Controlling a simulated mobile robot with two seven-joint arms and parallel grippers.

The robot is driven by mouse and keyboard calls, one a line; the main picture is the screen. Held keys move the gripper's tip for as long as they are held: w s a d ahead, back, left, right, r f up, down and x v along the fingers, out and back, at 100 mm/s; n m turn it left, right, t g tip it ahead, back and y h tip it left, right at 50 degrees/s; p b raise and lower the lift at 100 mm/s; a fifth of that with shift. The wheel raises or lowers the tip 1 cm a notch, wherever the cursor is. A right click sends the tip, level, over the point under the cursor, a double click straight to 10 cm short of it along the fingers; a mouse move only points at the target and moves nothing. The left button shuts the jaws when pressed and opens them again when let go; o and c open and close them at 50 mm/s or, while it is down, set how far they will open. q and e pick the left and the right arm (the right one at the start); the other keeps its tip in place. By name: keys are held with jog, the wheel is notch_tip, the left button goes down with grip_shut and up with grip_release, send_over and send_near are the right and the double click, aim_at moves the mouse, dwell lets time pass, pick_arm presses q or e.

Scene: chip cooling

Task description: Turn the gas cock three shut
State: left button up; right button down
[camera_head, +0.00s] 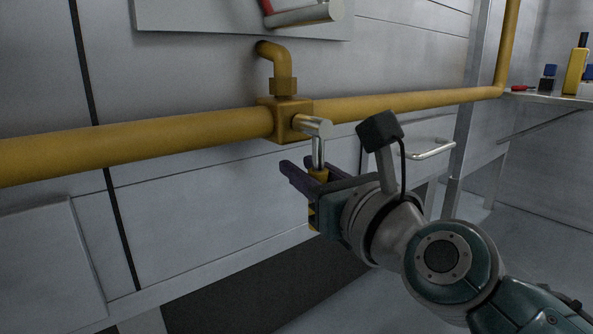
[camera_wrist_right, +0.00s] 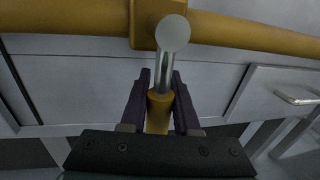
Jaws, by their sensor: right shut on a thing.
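The gas cock (camera_head: 288,118) is a yellow valve body on a long yellow pipe. Its metal stem (camera_head: 316,126) juts out and its lever hangs straight down, across the pipe, ending in a yellow grip (camera_head: 318,175). My right gripper (camera_head: 302,178) is shut on the yellow grip, with purple fingers on either side of it. In the right wrist view the lever grip (camera_wrist_right: 159,108) sits between the two fingers (camera_wrist_right: 159,98), with the round stem end (camera_wrist_right: 172,33) above it. My left gripper is not in view.
The yellow pipe (camera_head: 130,143) runs along the grey wall and bends upward at the right. A drawer handle (camera_head: 432,150) sticks out to the right of my gripper. A shelf (camera_head: 555,98) with bottles stands at the far right.

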aim_at(325, 154)
jog(key=n+b, duration=0.1)
jog(key=w+d+n+b, duration=0.1)
jog(key=n, duration=0.1)
jog(key=shift+d, duration=0.15)
jog(key=n+b, duration=0.1)
jog(key=n, duration=0.1)
jog(key=w+d+r+n+y+b, duration=0.1)
jog(key=n, duration=0.1)
jog(key=shift+d+r+t+b, duration=0.15)
jog(key=shift+t+b, duration=0.25)
jog(key=c, duration=0.7)
grip_release()
jog(key=shift+o, duration=0.2)
